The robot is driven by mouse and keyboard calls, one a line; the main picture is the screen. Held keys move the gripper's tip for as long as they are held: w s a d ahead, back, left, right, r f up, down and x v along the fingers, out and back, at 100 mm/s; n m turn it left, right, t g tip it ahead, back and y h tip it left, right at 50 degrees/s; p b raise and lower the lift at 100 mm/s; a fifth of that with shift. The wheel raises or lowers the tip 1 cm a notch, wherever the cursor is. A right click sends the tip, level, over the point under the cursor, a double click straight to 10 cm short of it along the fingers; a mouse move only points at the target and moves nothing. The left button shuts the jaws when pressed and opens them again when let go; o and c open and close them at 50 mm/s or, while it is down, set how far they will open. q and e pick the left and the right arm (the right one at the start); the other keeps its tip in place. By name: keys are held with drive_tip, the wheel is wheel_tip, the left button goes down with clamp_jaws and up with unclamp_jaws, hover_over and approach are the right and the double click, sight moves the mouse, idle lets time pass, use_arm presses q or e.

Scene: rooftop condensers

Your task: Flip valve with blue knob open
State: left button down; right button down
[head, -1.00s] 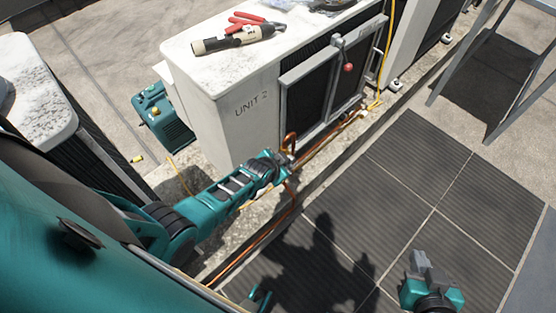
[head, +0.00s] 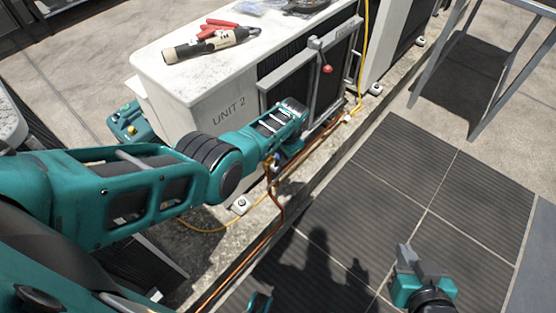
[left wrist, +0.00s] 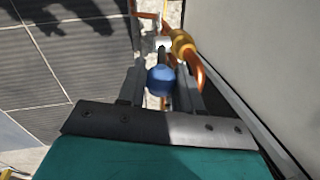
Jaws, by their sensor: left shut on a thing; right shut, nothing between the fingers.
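The blue knob (left wrist: 162,80) shows in the left wrist view between the two fingers of my left gripper (left wrist: 160,88), which is shut on it. A dark stem leads from the knob to a pale valve body, beside a brass fitting (left wrist: 182,44) and a bent copper pipe (left wrist: 200,75). In the head view my left gripper (head: 284,157) is low beside the unit's front, near the copper lines; the knob cannot be made out there. My right gripper (head: 418,262) is shut and empty over the dark floor mats, away from the valve.
The white UNIT 2 condenser (head: 215,100) stands beside my left arm, with a torch-like tool (head: 205,45) and red-handled pliers on top. A red-knobbed lever (head: 327,69) is on its front. Copper lines (head: 274,205) run along the curb. A metal-legged table (head: 490,75) stands at right.

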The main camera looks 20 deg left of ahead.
use_arm(q)
drive_tip(key=shift+w+d+b, duration=0.1)
drive_tip(key=shift+w+b, duration=0.1)
drive_tip(key=shift+b, duration=0.1)
idle(0.4)
drive_tip(key=c, duration=0.8)
unclamp_jaws()
drive_tip(key=shift+f, duration=0.1)
